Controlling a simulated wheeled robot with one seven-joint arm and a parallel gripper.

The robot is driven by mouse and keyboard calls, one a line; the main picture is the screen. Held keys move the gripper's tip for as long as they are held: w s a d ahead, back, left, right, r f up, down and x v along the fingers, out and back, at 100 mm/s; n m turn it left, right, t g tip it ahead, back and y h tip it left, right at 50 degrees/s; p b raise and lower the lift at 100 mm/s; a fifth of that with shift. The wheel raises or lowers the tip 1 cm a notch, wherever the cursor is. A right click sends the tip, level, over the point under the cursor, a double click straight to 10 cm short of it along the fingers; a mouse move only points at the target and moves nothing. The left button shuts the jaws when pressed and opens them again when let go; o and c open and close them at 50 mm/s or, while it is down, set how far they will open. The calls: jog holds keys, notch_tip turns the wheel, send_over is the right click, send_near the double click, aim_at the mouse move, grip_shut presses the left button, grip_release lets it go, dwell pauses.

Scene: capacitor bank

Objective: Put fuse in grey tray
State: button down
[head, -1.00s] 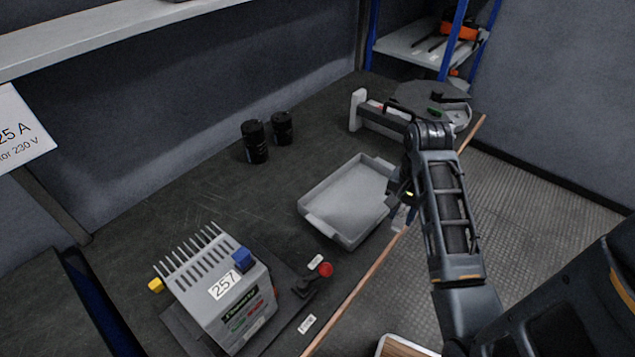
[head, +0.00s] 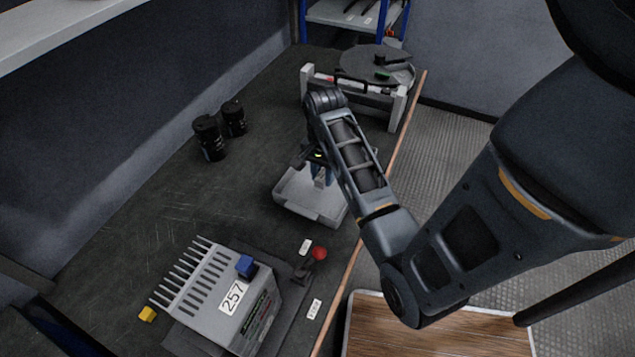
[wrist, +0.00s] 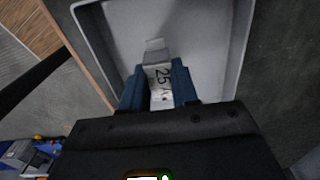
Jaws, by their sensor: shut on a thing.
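The fuse (wrist: 159,82) is a whitish block with a dark "25" marking, seen in the wrist view. My gripper (wrist: 158,88) has blue fingers and is shut on the fuse. The grey tray (head: 309,212) is a shallow rectangular tray on the bench. It also fills much of the wrist view (wrist: 215,50), behind and around the fuse. In the head view my gripper (head: 322,172) points down over the tray, and my arm hides part of the tray. The fuse's height above the tray floor is hard to tell.
A grey unit marked 257 (head: 232,297) stands at the front left of the bench, with a red knob (head: 319,253) beside it. Two black cylinders (head: 211,138) stand left of the tray. A round turntable (head: 375,64) is at the back. The bench's middle left is clear.

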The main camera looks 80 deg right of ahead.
aim_at(318, 185)
jog(key=shift+w+d+f, duration=0.1)
jog(key=shift+w+f, duration=0.35)
jog(key=shift+w, duration=0.2)
jog(key=shift+f, duration=2)
jog(key=shift+f, duration=0.15)
jog(key=c, duration=0.8)
grip_release()
jog(key=shift+c, duration=0.2)
